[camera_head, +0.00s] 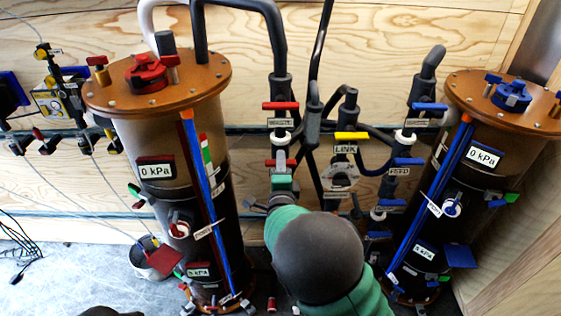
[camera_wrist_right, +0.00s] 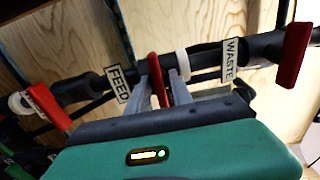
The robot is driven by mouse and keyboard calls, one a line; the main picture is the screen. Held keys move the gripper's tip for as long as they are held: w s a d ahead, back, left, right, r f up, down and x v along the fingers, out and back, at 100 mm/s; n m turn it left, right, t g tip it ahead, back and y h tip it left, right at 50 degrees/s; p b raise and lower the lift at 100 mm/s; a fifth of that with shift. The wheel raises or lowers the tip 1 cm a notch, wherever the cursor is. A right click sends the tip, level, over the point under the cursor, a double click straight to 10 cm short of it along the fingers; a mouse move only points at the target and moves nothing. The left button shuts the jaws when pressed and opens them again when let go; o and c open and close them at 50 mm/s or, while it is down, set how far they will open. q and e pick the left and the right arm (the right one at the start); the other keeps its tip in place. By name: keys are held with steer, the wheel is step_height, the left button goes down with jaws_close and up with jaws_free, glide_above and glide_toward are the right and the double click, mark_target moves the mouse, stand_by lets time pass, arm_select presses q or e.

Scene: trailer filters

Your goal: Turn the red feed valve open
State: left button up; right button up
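The red feed valve handle (camera_wrist_right: 156,80) stands beside the FEED label (camera_wrist_right: 117,83) in the right wrist view. It also shows in the head view (camera_head: 281,163), on the middle pipe stack. My right gripper (camera_wrist_right: 162,84) has its two grey fingers on either side of this handle, with a gap visible on the right side, so it looks open around it. In the head view my right gripper (camera_head: 281,184) is just below the handle, and my green and grey arm hides the pipes behind it. My left gripper does not show clearly in the head view.
Another red handle (camera_head: 281,106) sits higher on the same stack. A red handle (camera_wrist_right: 293,55) is near the WASTE label (camera_wrist_right: 230,60). A yellow link handle (camera_head: 352,135) and blue handles (camera_head: 408,162) are to the right. Filter tanks (camera_head: 180,130) (camera_head: 480,190) stand on both sides.

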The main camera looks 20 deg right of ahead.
steer(key=shift+w+a+f, duration=0.1)
steer(key=shift+a, duration=0.05)
jaws_close()
steer(key=shift+f+n, duration=0.1)
steer(key=shift+n, duration=0.2)
steer(key=n, duration=0.2)
steer(key=shift+d+n, duration=0.2)
steer(key=shift+n, duration=0.1)
steer(key=n, duration=0.4)
steer(key=shift+n, duration=0.3)
steer(key=n, duration=0.4)
steer(key=shift+p, duration=0.3)
steer(key=n, duration=0.2)
steer(key=n+p, duration=0.1)
steer(key=n, duration=0.1)
steer(key=n+p, duration=0.1)
steer(key=n, duration=0.1)
steer(key=shift+r, duration=0.25)
